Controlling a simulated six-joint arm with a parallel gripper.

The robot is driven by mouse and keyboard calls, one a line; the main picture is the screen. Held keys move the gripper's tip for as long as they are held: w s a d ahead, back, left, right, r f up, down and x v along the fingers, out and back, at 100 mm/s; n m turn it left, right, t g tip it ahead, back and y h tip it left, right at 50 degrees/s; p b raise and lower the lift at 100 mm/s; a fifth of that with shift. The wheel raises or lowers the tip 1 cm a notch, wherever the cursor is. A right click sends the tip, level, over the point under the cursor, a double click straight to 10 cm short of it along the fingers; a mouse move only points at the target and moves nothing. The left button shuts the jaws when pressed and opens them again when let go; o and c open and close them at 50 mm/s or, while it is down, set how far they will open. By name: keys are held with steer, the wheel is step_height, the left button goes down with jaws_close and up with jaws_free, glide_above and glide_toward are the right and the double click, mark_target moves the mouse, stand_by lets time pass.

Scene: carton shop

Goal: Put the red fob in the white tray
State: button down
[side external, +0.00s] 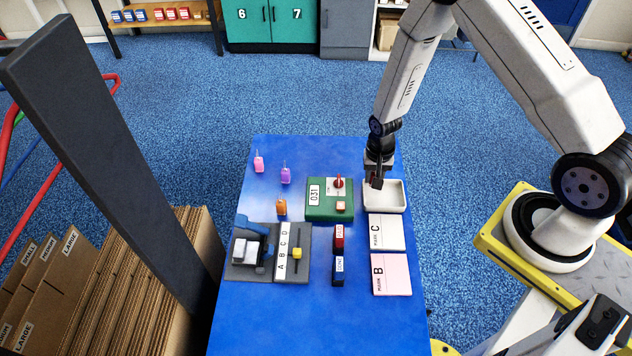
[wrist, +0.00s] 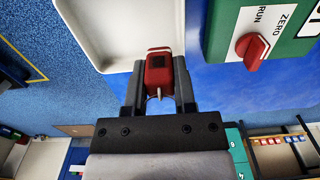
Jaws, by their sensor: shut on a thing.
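The red fob (wrist: 158,72) is held between the two fingers of my gripper (wrist: 160,88) in the wrist view. The white tray (side external: 398,208) lies near the table's right edge. In the side view my gripper (side external: 376,180) is at the tray's back left part, with the fob mostly hidden there. In the wrist view the fob overlaps the near rim of the tray (wrist: 118,32). Whether the fob touches the tray cannot be told.
A green box with a red knob (side external: 329,212) stands left of the tray. White card C (side external: 390,232) and pink card B (side external: 394,274) lie in front. The table's front is clear.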

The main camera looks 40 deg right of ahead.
steer(key=shift+f, duration=1.45)
steer(key=shift+f, duration=0.1)
steer(key=shift+c, duration=2.1)
jaws_free()
steer(key=shift+s+r, duration=0.1)
steer(key=shift+r, duration=6.05)
